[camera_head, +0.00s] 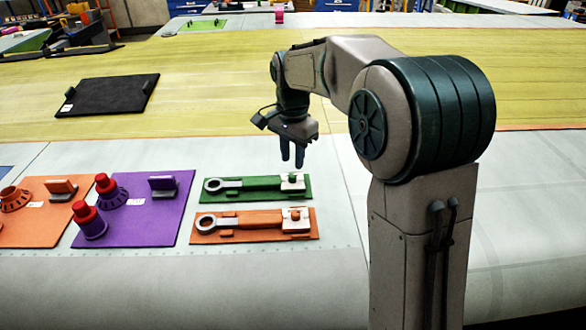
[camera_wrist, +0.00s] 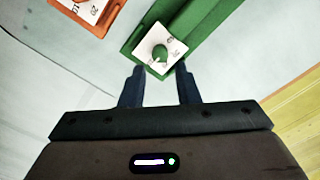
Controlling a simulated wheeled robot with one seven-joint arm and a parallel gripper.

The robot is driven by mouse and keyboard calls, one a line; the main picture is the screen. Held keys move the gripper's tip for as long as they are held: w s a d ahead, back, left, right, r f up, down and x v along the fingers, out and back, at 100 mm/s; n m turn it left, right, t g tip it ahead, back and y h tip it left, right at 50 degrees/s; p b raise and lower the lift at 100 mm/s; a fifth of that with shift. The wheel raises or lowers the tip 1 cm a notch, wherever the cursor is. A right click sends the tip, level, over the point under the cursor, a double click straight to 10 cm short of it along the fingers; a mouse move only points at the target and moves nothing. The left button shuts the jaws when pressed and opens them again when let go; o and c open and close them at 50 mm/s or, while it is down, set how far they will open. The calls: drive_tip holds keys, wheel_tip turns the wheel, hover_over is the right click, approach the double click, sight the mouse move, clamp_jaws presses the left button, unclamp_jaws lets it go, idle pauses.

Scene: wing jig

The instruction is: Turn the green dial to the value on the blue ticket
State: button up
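The green dial (camera_head: 292,177) is a small round knob on a white plate at the right end of a green board (camera_head: 220,196). In the wrist view the dial (camera_wrist: 160,53) has a light pointer mark, and its white plate (camera_wrist: 175,45) carries printed numbers too small to read surely. My gripper (camera_head: 292,163) points down just above the dial. In the wrist view my gripper (camera_wrist: 160,68) has its two fingers apart with nothing between them, and the dial shows just beyond the fingertips. I can make out no blue ticket in either view.
An orange board (camera_head: 255,226) with a similar dial and wrench shape lies in front of the green board. A purple board (camera_head: 150,215) with red-topped posts stands to the left. A black tray (camera_head: 108,94) lies farther back. The surface right of my arm is clear.

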sight(292, 175)
drive_tip(key=shift+f, duration=2.55)
clamp_jaws()
